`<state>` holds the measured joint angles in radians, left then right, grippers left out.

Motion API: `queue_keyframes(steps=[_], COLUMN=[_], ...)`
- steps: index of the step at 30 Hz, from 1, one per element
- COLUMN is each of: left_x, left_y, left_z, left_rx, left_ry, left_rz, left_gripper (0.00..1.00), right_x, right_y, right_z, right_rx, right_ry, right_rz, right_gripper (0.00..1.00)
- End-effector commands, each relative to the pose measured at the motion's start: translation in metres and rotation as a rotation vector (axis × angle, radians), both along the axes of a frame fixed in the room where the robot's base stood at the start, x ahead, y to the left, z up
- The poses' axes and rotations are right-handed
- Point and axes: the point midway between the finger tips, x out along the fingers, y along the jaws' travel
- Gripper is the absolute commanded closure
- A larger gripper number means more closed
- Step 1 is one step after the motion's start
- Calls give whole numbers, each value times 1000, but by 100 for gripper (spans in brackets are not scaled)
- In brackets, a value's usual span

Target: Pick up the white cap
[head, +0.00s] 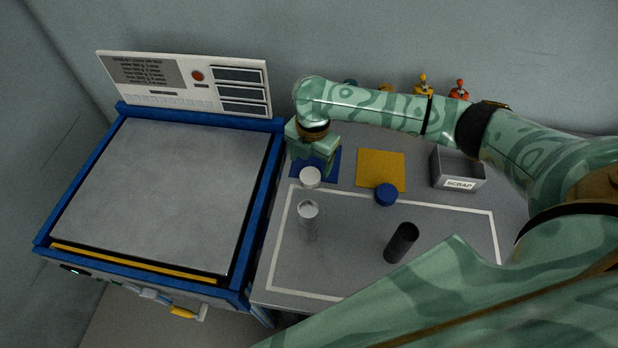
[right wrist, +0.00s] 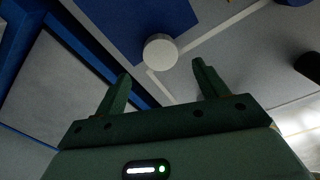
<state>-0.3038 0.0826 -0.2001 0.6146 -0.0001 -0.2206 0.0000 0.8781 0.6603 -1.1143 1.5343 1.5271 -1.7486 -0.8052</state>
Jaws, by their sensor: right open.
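The white cap (head: 310,177) is a small round disc at the front edge of the blue square (head: 328,163). It also shows in the right wrist view (right wrist: 160,50), just beyond the fingertips and between their lines. My right gripper (head: 309,164) is behind the cap in the head view, with its fingers mostly hidden there. In the right wrist view its two fingers (right wrist: 161,75) are spread apart with nothing between them. I cannot tell the exact height of the fingers above the surface. My left gripper is not in view.
A clear container (head: 308,211) stands just in front of the cap. A blue cap (head: 386,194) is by the yellow square (head: 381,170). A dark cylinder (head: 402,243) and a grey scrap bin (head: 458,168) are to the right. A blue-framed machine (head: 160,190) borders the left.

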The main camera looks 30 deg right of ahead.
Motion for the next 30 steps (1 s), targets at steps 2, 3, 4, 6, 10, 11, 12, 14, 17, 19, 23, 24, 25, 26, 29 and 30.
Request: queue_keyframes(steps=[2,3,4,6,10,11,12,14,17,19,23,24,25,26,29,30], left_x=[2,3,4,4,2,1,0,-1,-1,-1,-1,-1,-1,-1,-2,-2], left_y=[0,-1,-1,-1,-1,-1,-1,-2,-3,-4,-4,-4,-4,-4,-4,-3], left_z=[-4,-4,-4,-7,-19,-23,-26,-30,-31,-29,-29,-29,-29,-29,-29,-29], left_rx=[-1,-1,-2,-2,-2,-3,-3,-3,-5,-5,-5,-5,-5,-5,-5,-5], left_ry=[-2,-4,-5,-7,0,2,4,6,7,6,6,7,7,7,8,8], left_rz=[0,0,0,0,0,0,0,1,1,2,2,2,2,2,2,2], left_gripper=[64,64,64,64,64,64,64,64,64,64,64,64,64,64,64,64], right_x=[0,0,0,0,0,0,0,0,1,1,1,1,1,1,1,1], right_y=[0,0,0,1,2,2,2,2,2,2,2,2,2,2,2,2], right_z=[-7,-9,-10,-16,-37,-43,-50,-58,-62,-60,-59,-59,-59,-59,-59,-59], right_rx=[0,0,0,-1,2,1,-1,0,-1,-1,-1,-1,-1,-1,-1,-1], right_ry=[1,0,0,1,3,3,3,2,-1,-2,-2,-2,-2,-2,-2,-2], right_rz=[0,0,0,1,0,0,0,0,1,1,1,1,1,1,1,1], right_gripper=[28,28,28,28,28,28,28,28,28,28,39,50,58,67,74,74])
